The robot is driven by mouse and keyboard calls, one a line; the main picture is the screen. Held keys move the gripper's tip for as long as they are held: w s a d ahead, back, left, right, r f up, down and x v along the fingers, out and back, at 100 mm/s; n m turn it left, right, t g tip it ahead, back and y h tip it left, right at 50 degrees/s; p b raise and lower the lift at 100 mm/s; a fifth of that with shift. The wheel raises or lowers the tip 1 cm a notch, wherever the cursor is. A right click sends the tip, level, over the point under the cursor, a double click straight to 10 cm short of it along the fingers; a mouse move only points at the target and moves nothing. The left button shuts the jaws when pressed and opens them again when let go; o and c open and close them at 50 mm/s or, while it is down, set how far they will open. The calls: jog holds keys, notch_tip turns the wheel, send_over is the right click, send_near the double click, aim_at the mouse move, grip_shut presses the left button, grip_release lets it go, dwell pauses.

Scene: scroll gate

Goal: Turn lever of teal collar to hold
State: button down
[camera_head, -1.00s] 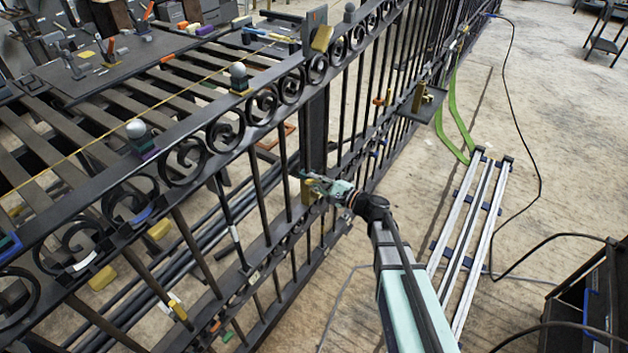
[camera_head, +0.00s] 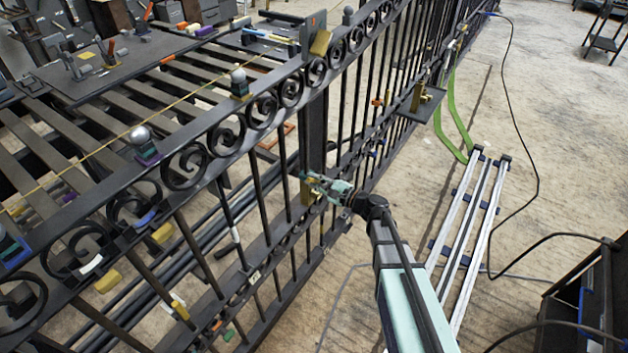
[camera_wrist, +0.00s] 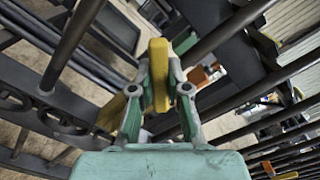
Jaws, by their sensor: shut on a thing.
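My gripper (camera_head: 318,184) is at the dark gate post, low on the near side of the gate. In the wrist view, the fingers of my gripper (camera_wrist: 159,92) are shut on a yellow lever (camera_wrist: 158,58), which stands up between them. A second yellow piece (camera_wrist: 132,120) shows beside the left finger. In the head view, a yellow-gold part (camera_head: 307,194) sits on the post beside the gripper. I cannot make out a teal collar at the held lever; the fingers and palm hide its base.
The black gate (camera_head: 258,175) with bars and scrolls runs diagonally across the view. Silver balls (camera_head: 239,76) stand on its top rail. Silver rails (camera_head: 468,235) lie on the floor at right, near green straps (camera_head: 452,115) and a black cable (camera_head: 514,110).

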jog(key=shift+w+d+r+m+p, duration=0.1)
jog(key=shift+w+r+m+p, duration=0.1)
jog(key=shift+m+p, duration=0.55)
jog(key=shift+w+d+r+m+p, duration=0.1)
jog(key=shift+w+r+m+p, duration=0.05)
jog(key=shift+m+p, duration=0.65)
jog(key=shift+w+r+m+p, duration=0.15)
jog(key=shift+w+m+p, duration=0.05)
jog(key=shift+m+p, duration=0.55)
jog(key=shift+w+d+m+p, duration=0.1)
jog(key=shift+w+m+p, duration=0.1)
jog(key=shift+m+p, duration=0.7)
jog(key=shift+w+d+m+p, duration=0.15)
jog(key=shift+w+m+p, duration=0.05)
jog(key=shift+m+p, duration=0.7)
jog(key=shift+w+d+m+p, duration=0.1)
jog(key=shift+w+m+p, duration=0.1)
jog(key=shift+m+p, duration=0.7)
jog(key=c, duration=1.1)
grip_release()
jog(key=shift+b+v, duration=0.75)
jog(key=shift+v, duration=3.8)
